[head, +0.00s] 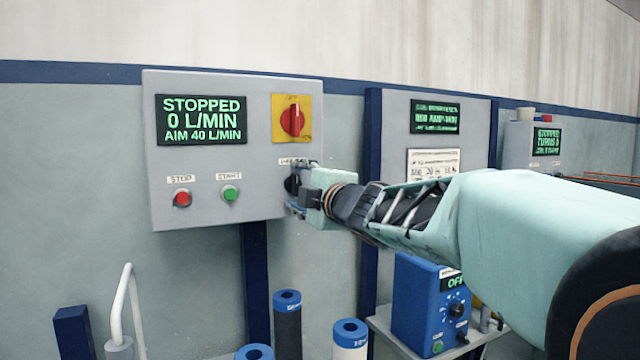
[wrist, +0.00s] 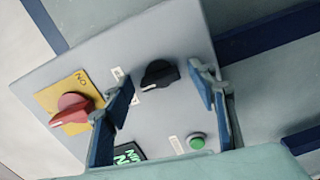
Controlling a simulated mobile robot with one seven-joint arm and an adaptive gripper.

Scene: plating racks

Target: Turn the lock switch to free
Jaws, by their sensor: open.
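The lock switch appears to be the black knob (wrist: 158,74) on the grey control box (head: 210,210). In the wrist view the knob is between and just beyond my open gripper (wrist: 165,88), with a finger on each side and no contact visible. In the head view the black knob (head: 291,184) is partly hidden by my gripper (head: 298,195), which is at the box's right lower side. The label above it is too small and covered to read.
On the same box are a red rotary switch (head: 292,119) on a yellow plate, a red button (head: 182,198), a green button (head: 230,194) and a display (head: 201,119) reading STOPPED 0 L/MIN. A second panel (head: 475,130) stands right. Blue-topped cylinders (head: 288,325) stand below.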

